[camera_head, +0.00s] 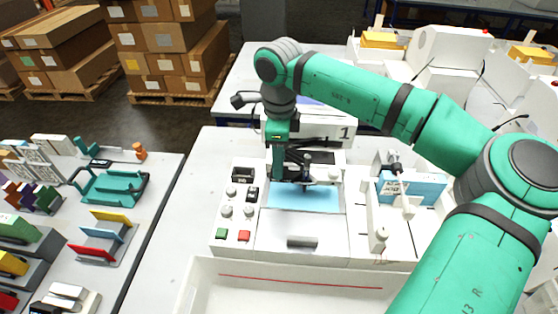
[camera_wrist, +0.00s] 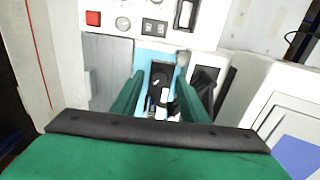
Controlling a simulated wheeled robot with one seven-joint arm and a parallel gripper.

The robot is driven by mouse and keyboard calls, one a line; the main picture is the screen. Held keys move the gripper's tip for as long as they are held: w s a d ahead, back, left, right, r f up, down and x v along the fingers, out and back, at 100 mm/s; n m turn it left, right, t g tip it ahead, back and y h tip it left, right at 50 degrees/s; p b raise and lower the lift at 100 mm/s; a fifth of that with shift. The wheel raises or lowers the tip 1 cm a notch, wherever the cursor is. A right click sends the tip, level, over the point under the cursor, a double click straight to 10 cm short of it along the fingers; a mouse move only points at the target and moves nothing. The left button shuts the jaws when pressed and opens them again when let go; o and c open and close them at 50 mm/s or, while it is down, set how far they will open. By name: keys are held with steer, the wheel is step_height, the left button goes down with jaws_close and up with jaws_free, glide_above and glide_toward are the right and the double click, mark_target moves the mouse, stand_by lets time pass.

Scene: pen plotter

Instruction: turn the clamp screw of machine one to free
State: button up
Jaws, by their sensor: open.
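Machine one (camera_head: 258,240) is a white plotter with a "1" on its back panel and a light blue bed (camera_head: 318,197). My gripper (camera_head: 288,172) points down over the bed at the dark pen carriage (camera_head: 305,172). In the wrist view the two green fingers of my gripper (camera_wrist: 164,100) are apart, one on each side of a dark carriage part (camera_wrist: 160,82) with small white pieces. I see no contact with it. The clamp screw is too small to tell apart, and its setting cannot be read. A grey knob (camera_wrist: 183,58) shows beside the right finger.
A control panel with dials, a green button (camera_head: 221,233) and a red button (camera_head: 244,235) lies left of the bed. A white tray (camera_head: 195,290) stands in front. Another unit with a blue plate (camera_head: 425,188) stands right. A side table (camera_head: 165,200) holds coloured racks.

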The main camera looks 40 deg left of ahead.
step_height(320, 180, up, 10)
stand_by(0.4)
stand_by(0.5)
